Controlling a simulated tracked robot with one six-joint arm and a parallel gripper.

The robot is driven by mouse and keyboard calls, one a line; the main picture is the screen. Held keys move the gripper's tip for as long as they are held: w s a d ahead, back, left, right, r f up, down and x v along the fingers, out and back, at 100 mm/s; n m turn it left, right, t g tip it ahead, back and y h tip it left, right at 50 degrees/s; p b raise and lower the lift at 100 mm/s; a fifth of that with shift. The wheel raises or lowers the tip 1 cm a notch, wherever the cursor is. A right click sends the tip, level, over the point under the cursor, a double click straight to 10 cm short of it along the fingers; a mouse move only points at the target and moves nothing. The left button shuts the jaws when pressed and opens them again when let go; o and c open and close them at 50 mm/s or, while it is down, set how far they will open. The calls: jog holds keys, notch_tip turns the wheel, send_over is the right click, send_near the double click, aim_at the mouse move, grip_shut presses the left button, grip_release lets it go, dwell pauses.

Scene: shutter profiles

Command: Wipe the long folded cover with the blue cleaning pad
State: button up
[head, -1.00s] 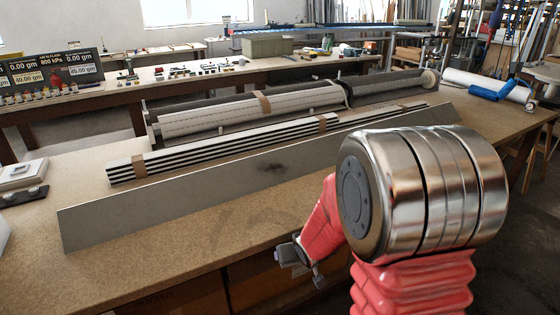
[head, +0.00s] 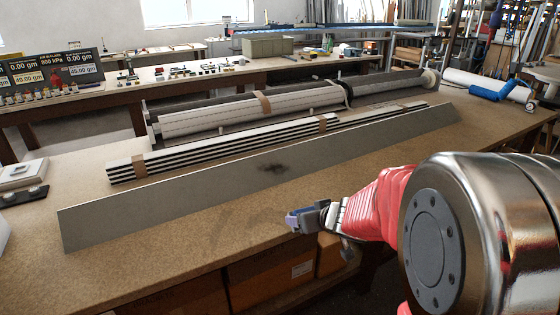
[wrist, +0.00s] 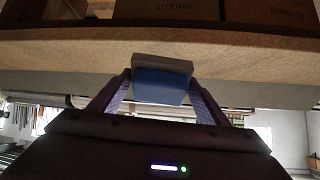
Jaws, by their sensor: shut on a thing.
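The long folded cover (head: 200,197) is a flat grey panel standing on its long edge along the front of the bench, slanting up to the right in the head view. A dark smudge (head: 274,168) marks its face near the middle. My gripper (head: 304,219) is in front of the cover, at the bench's front edge, apart from the panel. In the wrist view my gripper (wrist: 160,88) is shut on the blue cleaning pad (wrist: 160,87), which has a pale grey layer on one side. In the head view the pad is too small to make out clearly.
Striped stacked profiles (head: 230,148) and a roller shutter tube (head: 220,119) lie behind the cover on the bench (head: 130,278). Cardboard boxes (head: 270,277) stand under the bench. Bare bench top lies in front of the cover.

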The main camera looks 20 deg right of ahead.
jog(key=shift+n+t+y, duration=0.5)
jog(key=shift+n+y, duration=0.1)
jog(key=shift+n, duration=0.1)
jog(key=a, duration=0.4)
jog(key=shift+a+r, duration=0.1)
jog(key=shift+r, duration=0.3)
jog(key=shift+a+r, duration=0.15)
jog(key=shift+a, duration=0.15)
jog(key=shift+t, duration=0.5)
